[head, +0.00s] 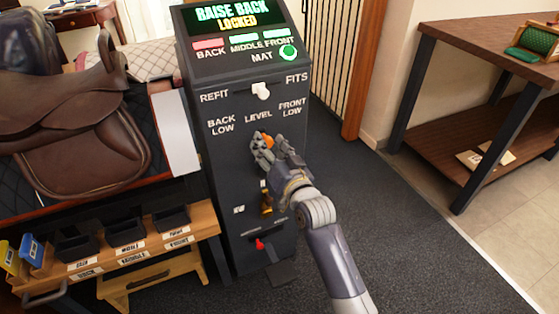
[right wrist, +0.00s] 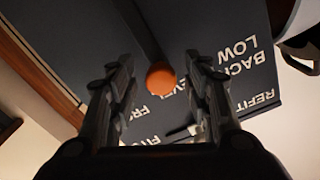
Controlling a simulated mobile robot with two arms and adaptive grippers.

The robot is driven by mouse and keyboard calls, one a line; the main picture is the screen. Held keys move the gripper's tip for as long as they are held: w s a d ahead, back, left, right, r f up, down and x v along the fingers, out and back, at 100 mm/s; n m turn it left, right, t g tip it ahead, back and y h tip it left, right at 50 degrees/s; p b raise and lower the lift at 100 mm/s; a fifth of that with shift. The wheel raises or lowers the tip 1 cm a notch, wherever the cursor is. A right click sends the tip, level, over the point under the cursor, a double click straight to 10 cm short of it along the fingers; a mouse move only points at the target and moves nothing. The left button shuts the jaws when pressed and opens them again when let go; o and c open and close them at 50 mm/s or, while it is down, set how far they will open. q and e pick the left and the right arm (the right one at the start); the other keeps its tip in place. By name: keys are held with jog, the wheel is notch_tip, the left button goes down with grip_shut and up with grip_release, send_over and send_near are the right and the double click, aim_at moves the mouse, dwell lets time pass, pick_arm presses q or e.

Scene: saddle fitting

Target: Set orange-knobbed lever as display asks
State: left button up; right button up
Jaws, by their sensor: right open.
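The dark console (head: 225,150) has a display (head: 228,14) that reads "RAISE BACK LOCKED". The orange knob (head: 267,142) of the lever shows below the word "LEVEL", between "BACK LOW" and "FRONT LOW". My right gripper (head: 264,146) is at the knob and partly covers it; the rest of the lever is hidden in the head view. In the right wrist view the orange knob (right wrist: 161,76) lies between the two spread fingers of my right gripper (right wrist: 160,85), with gaps on both sides. My left gripper is not in view.
A white-knobbed lever (head: 261,91) sits between "REFIT" and "FITS". A red-knobbed lever (head: 260,244) is low on the console. A brown saddle (head: 75,130) is on the left, above a wooden shelf of bins (head: 120,262). Open floor lies to the right.

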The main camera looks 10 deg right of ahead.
jog(key=v, duration=1)
jog(key=shift+s, duration=0.3)
